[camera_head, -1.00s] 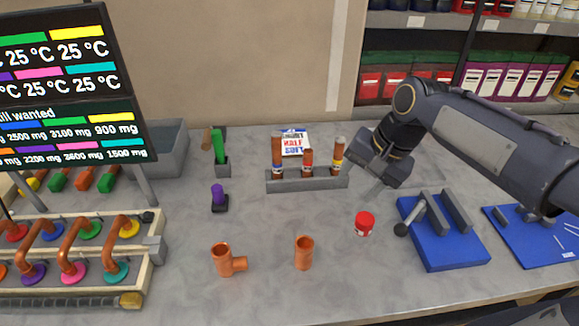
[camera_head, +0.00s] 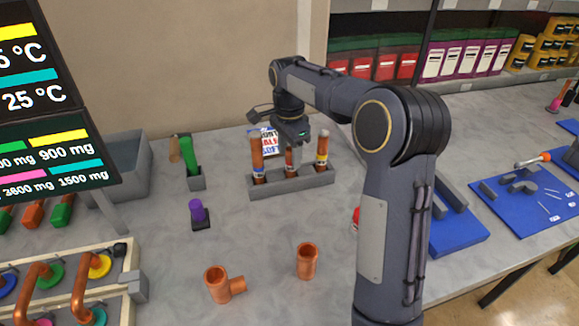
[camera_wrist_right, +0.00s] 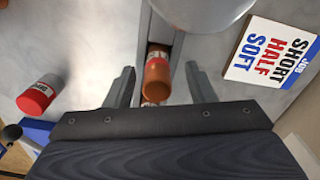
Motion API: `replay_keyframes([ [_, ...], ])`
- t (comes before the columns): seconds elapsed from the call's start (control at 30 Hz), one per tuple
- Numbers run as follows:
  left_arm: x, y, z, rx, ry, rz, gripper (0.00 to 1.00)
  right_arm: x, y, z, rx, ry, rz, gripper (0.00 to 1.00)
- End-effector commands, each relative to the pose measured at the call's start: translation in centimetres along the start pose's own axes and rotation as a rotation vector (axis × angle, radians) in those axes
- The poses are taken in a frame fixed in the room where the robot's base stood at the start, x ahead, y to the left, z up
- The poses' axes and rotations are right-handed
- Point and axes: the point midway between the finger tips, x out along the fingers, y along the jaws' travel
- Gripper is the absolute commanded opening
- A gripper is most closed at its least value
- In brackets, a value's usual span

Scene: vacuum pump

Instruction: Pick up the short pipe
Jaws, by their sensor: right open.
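The short pipe (camera_head: 291,161) is the middle one of three copper-brown pipes standing upright in a grey rack (camera_head: 292,184). My right gripper (camera_head: 294,139) is directly over it, pointing down, and hides its upper part in the head view. In the right wrist view, a copper pipe (camera_wrist_right: 157,76) with a red and white label shows between the open fingers of my right gripper (camera_wrist_right: 161,86), with a visible gap on both sides. Whether the fingers reach down beside it is unclear. My left gripper is out of view.
Taller pipes stand close on the left (camera_head: 257,158) and right (camera_head: 322,148) of the short one. A job card (camera_wrist_right: 272,52) stands behind the rack. A red can (camera_wrist_right: 37,97) is in front. Two copper fittings (camera_head: 218,285) (camera_head: 307,262) stand nearer.

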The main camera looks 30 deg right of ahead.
Motion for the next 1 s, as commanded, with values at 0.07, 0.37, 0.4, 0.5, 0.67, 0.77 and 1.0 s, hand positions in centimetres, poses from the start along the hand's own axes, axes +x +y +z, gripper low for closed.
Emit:
replay_keyframes([
  [0.07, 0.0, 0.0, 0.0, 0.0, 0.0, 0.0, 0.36, 1.3, 0.3, -0.2, 0.001, -0.001, 0.003, 0.5],
  [0.37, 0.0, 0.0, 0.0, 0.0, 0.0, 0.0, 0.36, 2.9, 0.2, -0.1, 0.0, 0.0, -0.001, 0.5],
  [0.4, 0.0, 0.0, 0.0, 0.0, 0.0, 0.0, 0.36, 2.9, 0.2, -0.1, 0.0, 0.0, -0.001, 0.5],
  [0.5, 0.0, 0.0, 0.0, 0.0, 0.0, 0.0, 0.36, 2.9, 0.2, -0.1, 0.0, 0.0, -0.001, 0.45],
  [0.67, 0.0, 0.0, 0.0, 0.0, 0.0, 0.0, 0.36, 2.9, 0.2, -0.1, 0.0, 0.0, -0.001, 0.24],
  [0.77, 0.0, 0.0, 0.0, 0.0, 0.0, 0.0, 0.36, 2.9, 0.2, -0.1, 0.0, 0.0, -0.001, 0.11],
  [1.0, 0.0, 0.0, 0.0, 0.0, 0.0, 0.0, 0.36, 2.8, 0.2, -0.1, 0.0, 0.0, -0.002, 0.0],
])
